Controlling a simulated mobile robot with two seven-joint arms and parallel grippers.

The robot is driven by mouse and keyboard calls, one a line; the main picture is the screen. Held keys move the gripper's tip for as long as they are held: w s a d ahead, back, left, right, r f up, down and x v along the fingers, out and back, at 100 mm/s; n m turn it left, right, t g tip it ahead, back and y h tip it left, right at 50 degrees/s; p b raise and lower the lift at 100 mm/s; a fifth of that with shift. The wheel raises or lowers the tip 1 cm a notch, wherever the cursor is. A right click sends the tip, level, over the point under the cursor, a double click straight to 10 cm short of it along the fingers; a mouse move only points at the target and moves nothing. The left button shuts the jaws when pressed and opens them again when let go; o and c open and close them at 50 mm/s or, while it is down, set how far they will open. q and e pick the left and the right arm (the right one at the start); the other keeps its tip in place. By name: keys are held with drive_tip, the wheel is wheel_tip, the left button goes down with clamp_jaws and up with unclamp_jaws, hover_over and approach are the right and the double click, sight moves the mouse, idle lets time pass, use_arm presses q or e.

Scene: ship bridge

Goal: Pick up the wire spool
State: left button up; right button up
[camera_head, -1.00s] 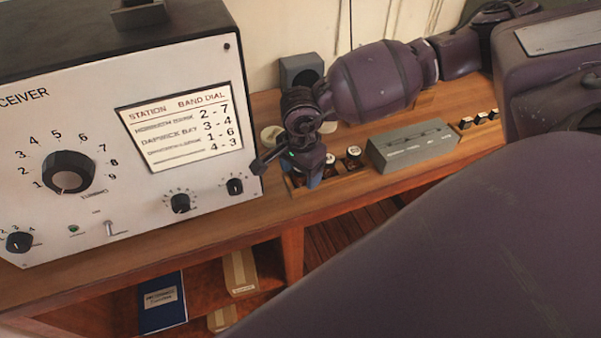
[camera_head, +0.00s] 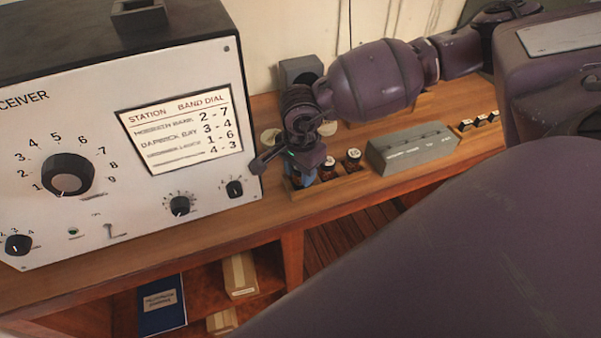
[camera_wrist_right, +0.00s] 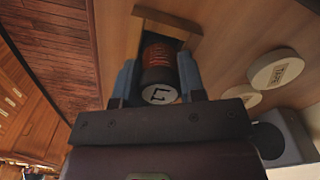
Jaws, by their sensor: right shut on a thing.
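The wire spool (camera_wrist_right: 160,68) shows in the right wrist view as a dark cylinder with a reddish-orange winding and a white-labelled end. My right gripper (camera_wrist_right: 158,80) has its two blue fingers on either side of it and is shut on it. The spool is at the wooden rack (camera_wrist_right: 168,18); I cannot tell whether it is clear of the rack's floor. In the head view my right gripper (camera_head: 300,180) points down at the rack's left end and hides the held spool. My left gripper is not in view.
Two similar dark spools (camera_head: 352,160) stand in the rack, right of my gripper. A grey box (camera_head: 410,148) lies farther right. The large receiver (camera_head: 130,130) stands close on the left. Round tape rolls (camera_wrist_right: 278,69) and a dark grey block (camera_wrist_right: 283,135) are near the gripper.

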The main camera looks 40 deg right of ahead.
wheel_tip(320, 180, up, 27)
drive_tip(key=b, duration=0.1)
idle(0.4)
